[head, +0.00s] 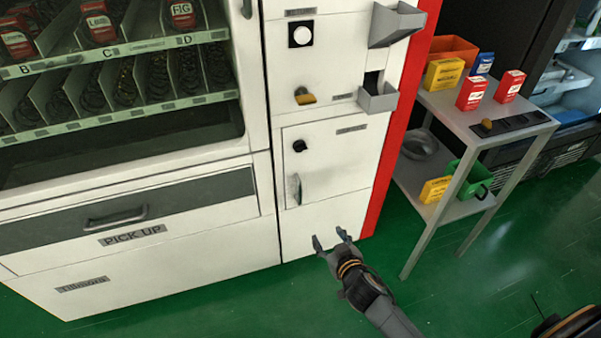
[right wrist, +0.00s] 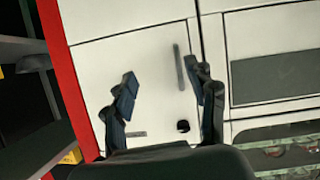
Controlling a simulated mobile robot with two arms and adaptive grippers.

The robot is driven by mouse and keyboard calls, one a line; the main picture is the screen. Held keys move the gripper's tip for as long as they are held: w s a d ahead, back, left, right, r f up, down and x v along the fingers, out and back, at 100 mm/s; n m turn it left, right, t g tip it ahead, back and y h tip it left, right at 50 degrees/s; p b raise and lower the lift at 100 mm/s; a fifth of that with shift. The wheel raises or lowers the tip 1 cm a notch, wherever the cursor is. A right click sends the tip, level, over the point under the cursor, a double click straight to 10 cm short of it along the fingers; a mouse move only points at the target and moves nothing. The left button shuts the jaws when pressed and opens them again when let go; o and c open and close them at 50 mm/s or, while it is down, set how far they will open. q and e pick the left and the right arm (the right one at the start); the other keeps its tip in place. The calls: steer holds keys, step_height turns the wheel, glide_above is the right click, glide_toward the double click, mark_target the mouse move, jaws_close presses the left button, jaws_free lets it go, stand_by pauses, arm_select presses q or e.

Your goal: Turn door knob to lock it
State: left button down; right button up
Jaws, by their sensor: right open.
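A small black door knob (head: 299,146) sits at the upper left of a closed white door (head: 345,160) on the vending machine. A grey vertical handle (head: 295,188) is below it. My right gripper (head: 330,238) is open and empty, low in front of the machine, below the door in the head view. In the right wrist view, which looks upside down, my open right gripper (right wrist: 161,82) faces the door; the knob (right wrist: 183,126) and the handle (right wrist: 179,67) show beyond the fingers, apart from them. My left gripper is not in view.
A grey cart (head: 437,109) with small boxes stands to the right, beside the machine's red edge (head: 393,120). A yellow key-like piece (head: 305,97) and a grey tray (head: 377,100) stick out above the door. The pick-up drawer (head: 190,197) is left. Green floor in front is clear.

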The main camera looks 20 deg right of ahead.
mark_target(302, 150)
steer(key=w+a+r+t+b, duration=0.25)
steer(key=r+t, duration=0.25)
steer(key=r, duration=1.2)
steer(key=shift+m+y, duration=0.3)
steer(key=shift+m, duration=0.1)
steer(key=w, duration=0.6)
steer(key=w+b, duration=0.1)
steer(key=w, duration=0.6)
steer(key=shift+w+d+f, duration=0.15)
steer(key=shift+w+d, duration=0.05)
steer(key=shift+w, duration=0.45)
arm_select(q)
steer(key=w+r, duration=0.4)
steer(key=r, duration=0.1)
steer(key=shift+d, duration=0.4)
arm_select(e)
steer(key=c, duration=1.2)
